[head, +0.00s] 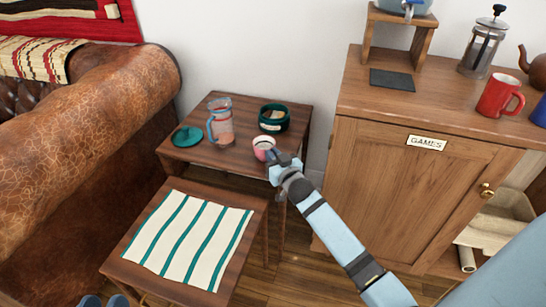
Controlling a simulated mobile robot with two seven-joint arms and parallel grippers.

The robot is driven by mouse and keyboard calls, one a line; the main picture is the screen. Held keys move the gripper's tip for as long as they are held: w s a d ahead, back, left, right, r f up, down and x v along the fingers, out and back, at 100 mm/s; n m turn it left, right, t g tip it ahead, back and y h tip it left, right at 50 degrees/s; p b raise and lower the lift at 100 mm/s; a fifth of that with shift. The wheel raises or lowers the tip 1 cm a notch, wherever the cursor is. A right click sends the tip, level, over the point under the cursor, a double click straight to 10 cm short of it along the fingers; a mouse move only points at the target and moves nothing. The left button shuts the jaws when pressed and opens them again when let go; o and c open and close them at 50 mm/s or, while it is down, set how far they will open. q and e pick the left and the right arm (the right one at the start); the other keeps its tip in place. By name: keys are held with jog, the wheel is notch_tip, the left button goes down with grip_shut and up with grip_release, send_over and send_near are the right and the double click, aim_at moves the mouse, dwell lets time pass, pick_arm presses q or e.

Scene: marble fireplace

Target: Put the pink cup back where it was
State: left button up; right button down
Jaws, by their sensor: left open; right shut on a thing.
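The small pink cup (261,146) is at the front right corner of the rear dark wooden table (184,154). My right gripper (272,156) comes in from the lower right and is shut on the cup's near right side, partly hiding it. I cannot tell whether the cup's base touches the table. At the bottom left edge, two blue-grey tips, apart from each other, look like my open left gripper (104,301); most of it is cut off.
A striped cloth (190,238) covers the lower front table. The wooden cabinet (400,190) at right carries a red mug (497,96) and a French press (482,47).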

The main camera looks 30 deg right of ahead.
jog(key=shift+f, duration=0.1)
pick_arm(q)
jog(key=shift+f, duration=0.1)
pick_arm(e)
jog(key=c, duration=1.2)
grip_release()
jog(key=shift+r, duration=0.2)
pick_arm(q)
jog(key=r+t+p, duration=0.1)
jog(key=r+p, duration=0.1)
jog(key=r+t+p, duration=0.1)
jog(key=r, duration=0.2)
jog(key=shift+a+r+n+p, duration=0.2)
jog(key=shift+r+n+p, duration=0.1)
jog(key=shift+p, duration=0.05)
pick_arm(e)
jog(key=s, duration=1.2)
jog(key=shift+a+f, duration=0.15)
jog(key=shift+a, duration=0.15)
